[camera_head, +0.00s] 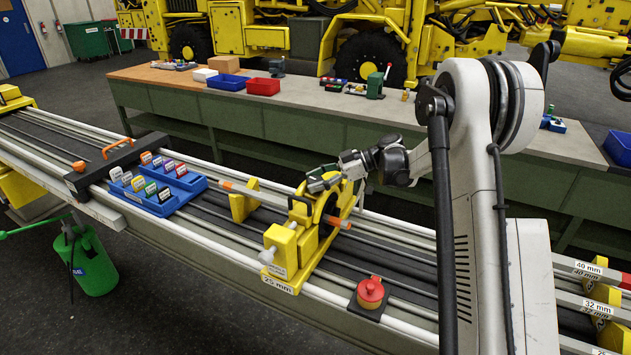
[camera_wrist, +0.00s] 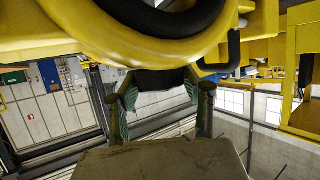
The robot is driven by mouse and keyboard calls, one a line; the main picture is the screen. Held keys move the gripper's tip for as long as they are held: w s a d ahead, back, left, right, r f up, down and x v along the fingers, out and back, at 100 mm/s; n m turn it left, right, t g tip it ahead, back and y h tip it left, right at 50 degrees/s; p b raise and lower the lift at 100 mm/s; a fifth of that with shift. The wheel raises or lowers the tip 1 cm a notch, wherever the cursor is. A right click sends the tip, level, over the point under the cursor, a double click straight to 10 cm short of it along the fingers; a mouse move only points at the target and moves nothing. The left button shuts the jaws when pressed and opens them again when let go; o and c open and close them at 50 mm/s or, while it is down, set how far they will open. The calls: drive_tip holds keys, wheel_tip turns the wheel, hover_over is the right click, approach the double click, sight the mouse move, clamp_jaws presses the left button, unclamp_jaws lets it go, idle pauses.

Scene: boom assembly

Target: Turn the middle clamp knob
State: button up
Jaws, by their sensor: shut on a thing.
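The yellow middle clamp (camera_head: 301,237) stands upright on the rail bench, labelled 25 mm, with a dark round opening in its frame. My gripper (camera_head: 318,183) is at the top of this clamp, reaching in from the right. In the wrist view my gripper (camera_wrist: 162,92) has its two fingers on either side of a black knob (camera_wrist: 160,80) under the clamp's yellow ring (camera_wrist: 225,47). The fingers are shut on the knob. In the head view the knob is mostly hidden by my gripper, and its turn angle cannot be told.
A blue tray (camera_head: 141,201) of labelled coloured pieces sits left of the clamp. A red stop button (camera_head: 370,291) is at the front right. An orange-ended rod (camera_head: 252,194) runs along the bench through the clamp. A long workbench (camera_head: 300,118) stands behind.

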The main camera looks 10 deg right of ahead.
drive_tip(key=m+t+h+b, duration=0.1)
drive_tip(key=m+t+b, duration=0.1)
drive_tip(key=b, duration=0.1)
drive_tip(key=shift+f+m+t, duration=0.15)
drive_tip(key=shift+m+t, duration=0.15)
drive_tip(key=shift+t, duration=0.1)
drive_tip(key=shift+m+t+h+b, duration=0.9)
drive_tip(key=shift+m+t+b, duration=0.6)
drive_tip(key=shift+m+t, duration=0.25)
drive_tip(key=shift+t, duration=0.25)
drive_tip(key=o, duration=1.2)
drive_tip(key=v, duration=1.2)
drive_tip(key=shift+r, duration=0.35)
